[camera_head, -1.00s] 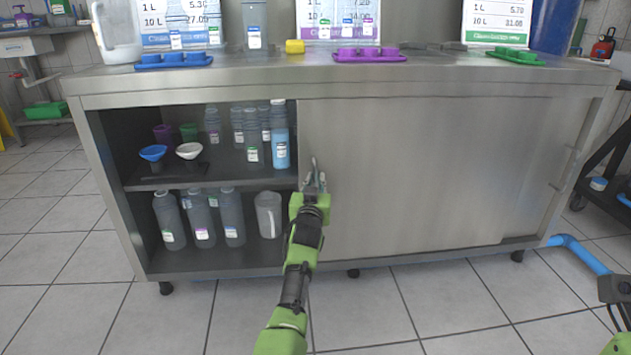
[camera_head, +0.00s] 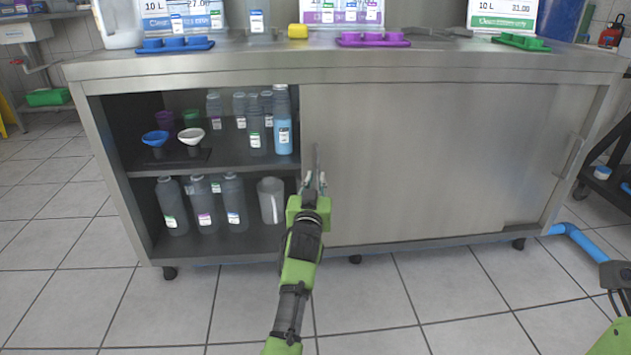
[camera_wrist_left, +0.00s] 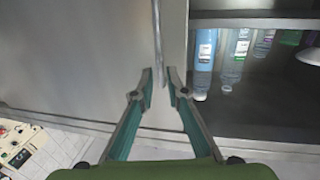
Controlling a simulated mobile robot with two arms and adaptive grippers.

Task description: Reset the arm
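My left gripper (camera_head: 316,185) reaches up from below to the open edge of the cabinet's sliding door (camera_head: 420,160). In the left wrist view its two teal fingers (camera_wrist_left: 161,76) stand apart, with the thin vertical door handle (camera_wrist_left: 157,35) showing between or just beyond the tips. Contact with the handle cannot be told. Nothing else is between the fingers. My right gripper (camera_head: 615,285) shows only partly at the right edge of the head view, and its opening is unclear.
The cabinet's left side is open, with the blue bottle (camera_head: 282,130), funnels (camera_head: 190,136) and a jug (camera_head: 271,200) inside. Coloured trays (camera_head: 373,40) and price signs stand on the counter. A blue pipe (camera_head: 580,243) lies at right. The tiled floor in front is clear.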

